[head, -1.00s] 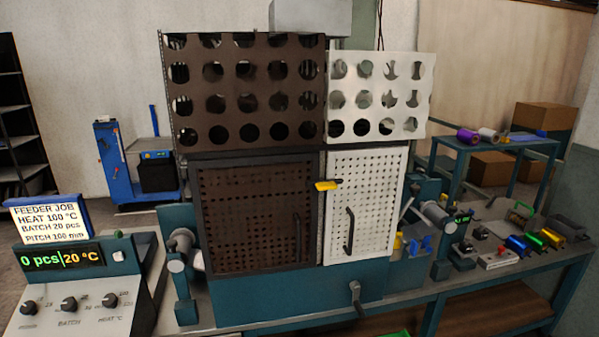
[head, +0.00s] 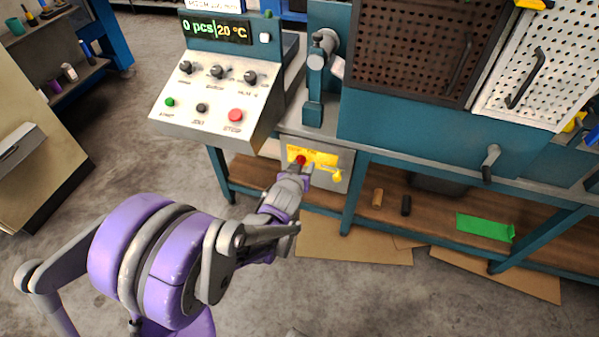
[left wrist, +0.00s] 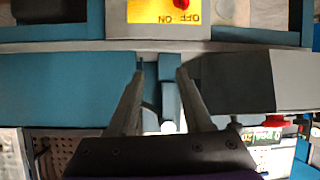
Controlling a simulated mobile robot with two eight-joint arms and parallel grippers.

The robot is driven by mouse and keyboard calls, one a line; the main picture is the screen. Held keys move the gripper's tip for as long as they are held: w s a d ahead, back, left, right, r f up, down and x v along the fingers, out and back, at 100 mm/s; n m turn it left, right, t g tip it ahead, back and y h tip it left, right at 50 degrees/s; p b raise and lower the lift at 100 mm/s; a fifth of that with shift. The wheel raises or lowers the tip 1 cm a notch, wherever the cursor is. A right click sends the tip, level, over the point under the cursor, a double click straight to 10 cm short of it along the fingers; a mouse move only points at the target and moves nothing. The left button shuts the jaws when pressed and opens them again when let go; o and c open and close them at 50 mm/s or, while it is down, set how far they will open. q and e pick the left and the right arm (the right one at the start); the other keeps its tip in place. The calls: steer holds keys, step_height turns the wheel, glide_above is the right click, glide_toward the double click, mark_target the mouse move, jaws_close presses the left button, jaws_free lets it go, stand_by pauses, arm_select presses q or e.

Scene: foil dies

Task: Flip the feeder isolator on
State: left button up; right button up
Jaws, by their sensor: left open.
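The feeder isolator is a grey box (head: 345,160) under the bench front, with a yellow plate (head: 322,158) and a red knob (head: 300,160). In the left wrist view the yellow plate (left wrist: 150,12) is upside down at the top edge, with OFF and ON lettering and the red knob (left wrist: 181,4) partly cut off. My left gripper (head: 303,170) is in front of the box close to the knob, partly overlapping it in the head view. In the left wrist view its two fingers (left wrist: 160,70) are apart with nothing between them. My right gripper is out of view.
Above stands a control panel (head: 190,115) reading 0 pcs and 20 °C, with knobs and buttons, including a red one (head: 235,115). A crank (head: 490,160) sticks out at right. A lower shelf (head: 435,210) holds small items and a green sheet (head: 484,227).

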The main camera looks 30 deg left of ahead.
arm_select(q)
steer(key=w+a+f+t+b, duration=0.1)
steer(key=a+f+t+b, duration=0.15)
steer(key=f, duration=0.45)
steer(key=w+a+f+n+t+b, duration=0.1)
steer(key=w+a+f+b, duration=0.15)
steer(key=f, duration=0.45)
steer(key=w+a+f+t+b, duration=0.1)
steer(key=a+f+t+b, duration=0.15)
steer(key=f, duration=0.45)
steer(key=shift+g+y, duration=0.3)
steer(key=shift+y, duration=0.1)
steer(key=x, duration=1)
steer(key=shift+w+a, duration=0.2)
steer(key=shift+w, duration=0.1)
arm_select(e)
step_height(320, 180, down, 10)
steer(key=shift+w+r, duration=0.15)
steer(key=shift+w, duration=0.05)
arm_select(q)
jaws_close()
